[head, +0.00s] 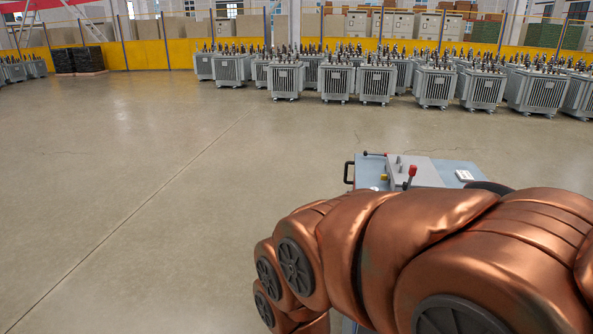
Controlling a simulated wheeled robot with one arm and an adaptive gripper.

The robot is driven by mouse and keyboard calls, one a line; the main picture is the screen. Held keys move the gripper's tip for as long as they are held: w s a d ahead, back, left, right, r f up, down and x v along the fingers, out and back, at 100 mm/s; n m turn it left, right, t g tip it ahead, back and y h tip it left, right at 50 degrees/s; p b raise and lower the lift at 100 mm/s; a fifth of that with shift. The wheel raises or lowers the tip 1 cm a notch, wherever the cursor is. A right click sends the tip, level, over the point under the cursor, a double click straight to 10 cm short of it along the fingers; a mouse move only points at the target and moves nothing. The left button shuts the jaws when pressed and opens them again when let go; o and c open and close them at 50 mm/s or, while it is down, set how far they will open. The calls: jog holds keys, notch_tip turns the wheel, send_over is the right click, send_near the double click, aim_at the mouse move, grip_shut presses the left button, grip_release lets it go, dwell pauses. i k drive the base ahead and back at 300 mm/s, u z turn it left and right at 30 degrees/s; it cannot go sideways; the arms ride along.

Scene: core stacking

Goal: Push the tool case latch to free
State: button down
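A blue-grey surface (368,174) shows just beyond my copper-coloured arm in the head view, right of centre. A grey block-like fixture (419,172) sits on it, with a small red-tipped lever (412,171) standing up at its front. I cannot tell whether this fixture is the tool case or the lever its latch. My arm covers the near part of this surface. My gripper is not in view, so its position relative to the case cannot be seen.
A black handle (347,172) sticks out from the left side of the blue-grey surface. A small white label-like piece (464,175) lies at its right. Open concrete floor (150,160) spreads to the left. Rows of grey transformers (375,82) stand far back, before a yellow barrier (150,54).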

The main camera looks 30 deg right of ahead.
aim_at(383, 177)
jog(key=u, duration=0.45)
jog(key=i, duration=1.15)
jog(key=z, duration=1.45)
jog(key=i, duration=1)
jog(key=z, duration=0.4)
